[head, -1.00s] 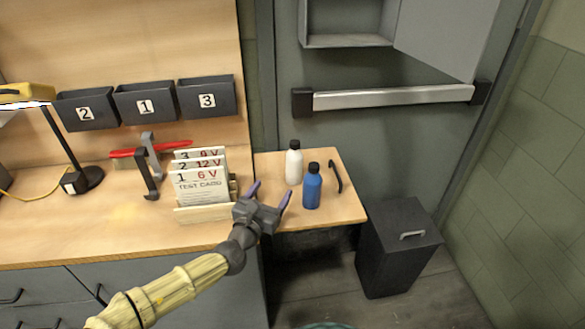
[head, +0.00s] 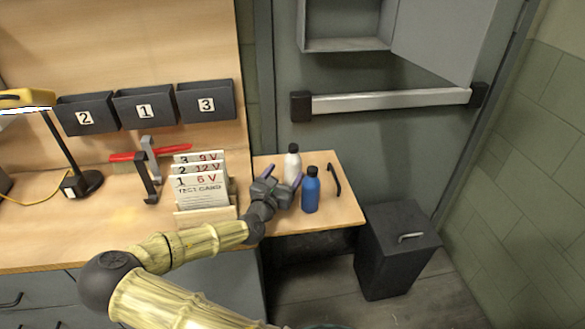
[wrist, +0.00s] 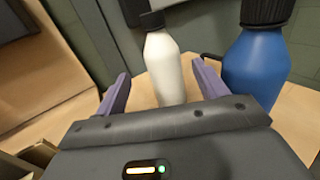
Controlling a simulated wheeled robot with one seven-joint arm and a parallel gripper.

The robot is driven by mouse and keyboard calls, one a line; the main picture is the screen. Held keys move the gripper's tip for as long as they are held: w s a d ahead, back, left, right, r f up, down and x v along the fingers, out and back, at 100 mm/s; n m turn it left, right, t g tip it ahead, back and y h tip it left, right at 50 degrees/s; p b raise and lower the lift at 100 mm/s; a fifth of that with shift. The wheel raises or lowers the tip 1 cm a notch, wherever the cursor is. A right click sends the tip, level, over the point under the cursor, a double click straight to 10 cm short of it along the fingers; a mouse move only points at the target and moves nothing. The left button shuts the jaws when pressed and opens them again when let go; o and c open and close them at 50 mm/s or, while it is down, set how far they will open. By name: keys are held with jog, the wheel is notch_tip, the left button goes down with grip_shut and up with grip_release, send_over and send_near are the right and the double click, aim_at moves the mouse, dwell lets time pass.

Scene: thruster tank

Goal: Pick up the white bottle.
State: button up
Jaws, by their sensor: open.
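The white bottle (head: 292,163) with a black cap stands upright on the right end of the wooden bench. In the wrist view the white bottle (wrist: 165,68) shows ahead, between the two purple fingers. My gripper (head: 284,175) is open and empty, just in front of the bottle, and hides its lower part in the head view. In the wrist view my gripper (wrist: 160,88) has one finger on each side of the bottle's lower body. I cannot tell whether either finger touches it.
A blue bottle (head: 311,190) stands close to the right of my gripper; it also shows in the wrist view (wrist: 256,68). A black handle (head: 335,180) lies further right. A card rack (head: 207,215) stands to the left. A dark bin (head: 398,250) stands on the floor.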

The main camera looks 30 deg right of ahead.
aim_at(289, 167)
jog(key=shift+x, duration=1.4)
jog(key=shift+d, duration=0.1)
jog(key=shift+p+x, duration=0.5)
jog(key=shift+x, duration=2.05)
jog(key=shift+s+r, duration=0.1)
jog(key=shift+r, duration=0.1)
jog(key=c, duration=1.2)
jog(key=shift+r, duration=0.1)
